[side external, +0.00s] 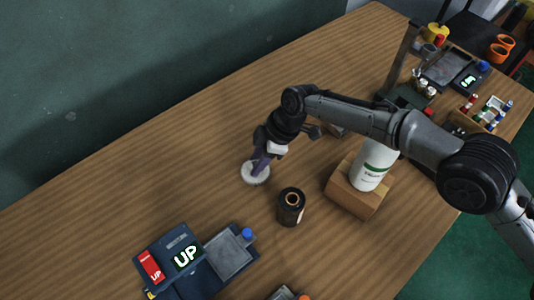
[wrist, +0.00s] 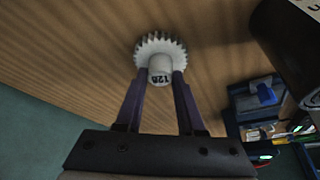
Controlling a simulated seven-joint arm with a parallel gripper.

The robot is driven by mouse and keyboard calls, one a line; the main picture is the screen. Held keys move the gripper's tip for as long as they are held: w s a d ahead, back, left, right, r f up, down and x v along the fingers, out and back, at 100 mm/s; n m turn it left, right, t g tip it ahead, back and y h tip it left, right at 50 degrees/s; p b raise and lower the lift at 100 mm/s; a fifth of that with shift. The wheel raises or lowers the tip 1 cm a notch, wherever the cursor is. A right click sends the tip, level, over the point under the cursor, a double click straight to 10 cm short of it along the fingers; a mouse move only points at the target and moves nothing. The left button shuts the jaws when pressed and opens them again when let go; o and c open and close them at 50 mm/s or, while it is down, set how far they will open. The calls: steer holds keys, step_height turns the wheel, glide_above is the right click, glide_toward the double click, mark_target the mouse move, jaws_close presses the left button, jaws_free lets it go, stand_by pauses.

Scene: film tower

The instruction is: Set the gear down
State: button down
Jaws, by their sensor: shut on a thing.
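The gear (side external: 256,174) is a pale toothed disc low at the wooden table's surface, left of the dark film canister in the side external view. I cannot tell whether the gear's underside touches the table.
A dark brown canister (side external: 291,207) stands just right of the gear. A white bottle (side external: 374,165) is on a wooden block (side external: 352,194). A blue device showing "UP" (side external: 187,256) lies at the front. The table left of the gear is clear.

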steer(key=shift+s+a, duration=0.45)
steer(key=shift+a, duration=0.05)
steer(key=shift+c, duration=2.2)
jaws_free()
steer(key=shift+r, duration=0.1)
steer(key=v, duration=1.3)
steer(key=shift+d+r, duration=0.2)
steer(key=shift+r, duration=0.1)
steer(key=shift+w, duration=0.1)
